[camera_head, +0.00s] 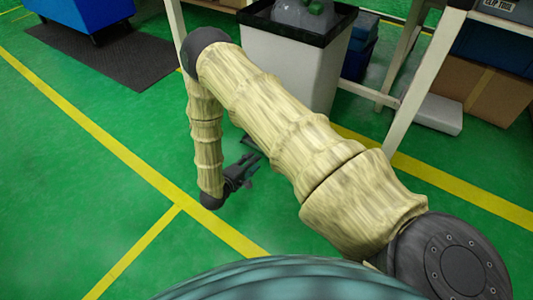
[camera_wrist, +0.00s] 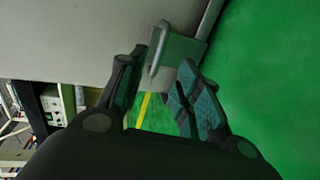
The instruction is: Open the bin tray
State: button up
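A pale grey panel (camera_wrist: 80,35) fills the upper left of the wrist view. A grey handle-like piece (camera_wrist: 180,50) sticks out near its lower right edge. My gripper (camera_wrist: 163,72) is open, with one finger on each side of the near end of that piece; I cannot tell whether they touch it. In the head view my gripper (camera_head: 243,172) is low over the green floor, below a pale grey bin (camera_head: 285,65) with a black rim. My arm hides part of that bin. No bin tray can be made out for certain.
Pale table legs (camera_head: 428,80) stand right of the bin. Cardboard boxes (camera_head: 480,90) and a light grey box (camera_head: 432,112) are at the right. A blue cart (camera_head: 85,15) stands on a dark mat (camera_head: 115,58) at the upper left. The green floor at left is clear.

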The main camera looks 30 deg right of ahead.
jog(key=shift+b+x, duration=2.65)
jog(key=shift+x, duration=2.65)
grip_shut()
